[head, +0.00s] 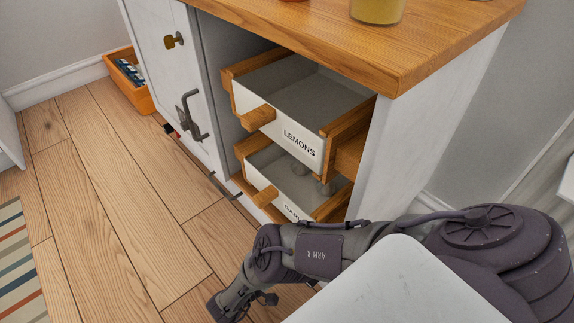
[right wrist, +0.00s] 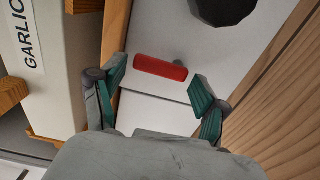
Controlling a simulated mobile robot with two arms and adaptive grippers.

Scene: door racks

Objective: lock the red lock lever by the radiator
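A red lever (right wrist: 160,67) shows in the right wrist view as a short bar lying nearly level across a white panel, with a grey pivot by its right end. My right gripper (right wrist: 158,84) is open there, its teal finger pads on either side of the lever with gaps. Nothing is held. In the head view my right arm reaches down past the drawers, and its wrist end is low in the picture; the fingers are hard to make out. I cannot pick out this lever in the head view. My left gripper is out of view.
The LEMONS drawer (head: 300,140) and the garlic drawer (right wrist: 52,70) stand pulled out. A dark knob (right wrist: 222,8) is above the lever. Wood floor (right wrist: 285,110) lies close to the right finger. A door with a dark handle (head: 188,112) and an orange crate (head: 140,97) are farther left.

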